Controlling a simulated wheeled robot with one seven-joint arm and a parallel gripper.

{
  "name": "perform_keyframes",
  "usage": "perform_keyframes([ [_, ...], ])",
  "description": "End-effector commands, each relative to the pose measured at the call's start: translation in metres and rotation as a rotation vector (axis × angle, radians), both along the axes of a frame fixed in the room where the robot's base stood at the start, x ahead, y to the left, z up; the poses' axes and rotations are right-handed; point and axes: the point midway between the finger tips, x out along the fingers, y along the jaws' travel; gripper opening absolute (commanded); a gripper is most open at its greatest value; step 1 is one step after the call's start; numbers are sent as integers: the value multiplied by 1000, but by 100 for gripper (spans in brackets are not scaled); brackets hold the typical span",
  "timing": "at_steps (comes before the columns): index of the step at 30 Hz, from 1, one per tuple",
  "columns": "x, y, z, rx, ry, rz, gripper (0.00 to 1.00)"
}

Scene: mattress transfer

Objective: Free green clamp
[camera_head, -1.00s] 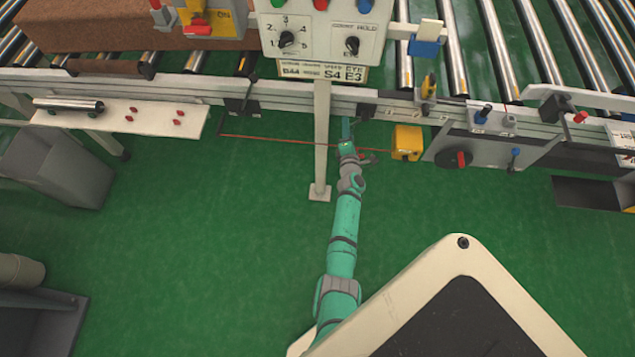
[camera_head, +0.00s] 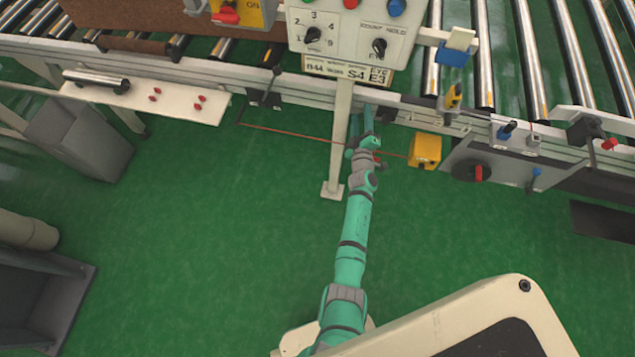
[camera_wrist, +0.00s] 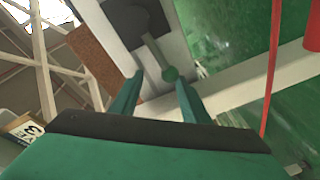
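In the head view my gripper (camera_head: 362,128) is just below the conveyor's front rail, beside the white post. The clamp there is hidden or too small to make out.
A white post (camera_head: 340,150) under the control panel (camera_head: 350,32) stands close left of my gripper. A red cord (camera_head: 300,136) runs to a yellow box (camera_head: 425,151) at the right. Another dark clamp (camera_head: 263,97) sits on the rail at left. The green floor in front is clear.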

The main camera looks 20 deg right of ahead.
Motion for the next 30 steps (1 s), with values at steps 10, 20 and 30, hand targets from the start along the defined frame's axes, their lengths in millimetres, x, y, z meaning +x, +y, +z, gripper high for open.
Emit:
perform_keyframes([
  [10,-38,15,4,48,-31,-4,40],
  [20,-87,41,4,48,-31,3,40],
  [30,-108,89,2,111,-65,23,40],
])
